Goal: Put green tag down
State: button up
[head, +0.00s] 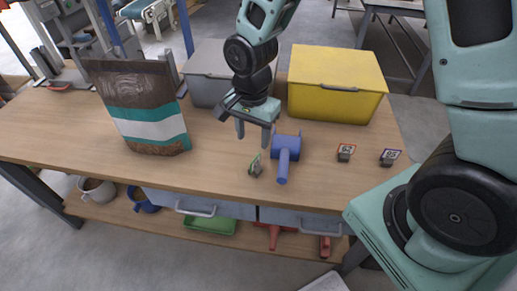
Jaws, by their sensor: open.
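The green tag (256,165), a small dark block with a green-edged plate, is on the wooden table (60,125) near its front edge. It appears to rest on the tabletop. My gripper (253,136) is open, with its fingers pointing down, above and slightly behind the tag. The tag is apart from the fingers, and nothing shows between them.
A blue scoop (284,155) lies just right of the green tag. Two other tags, one red-edged (345,152) and one darker (389,157), sit further right. A brown, teal and white bag (150,130), a grey bin (205,72) and a yellow bin (335,82) stand behind.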

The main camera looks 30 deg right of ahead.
jog(key=s+a+r+n, duration=0.3)
jog(key=s+r+n, duration=0.2)
jog(key=s+n, duration=0.4)
jog(key=s+a+r+n, duration=0.3)
jog(key=s+r+n, duration=0.3)
jog(key=s+n, duration=0.3)
jog(key=shift+s+r+n+y, duration=0.2)
jog(key=shift+n+y, duration=0.1)
jog(key=shift+n, duration=0.1)
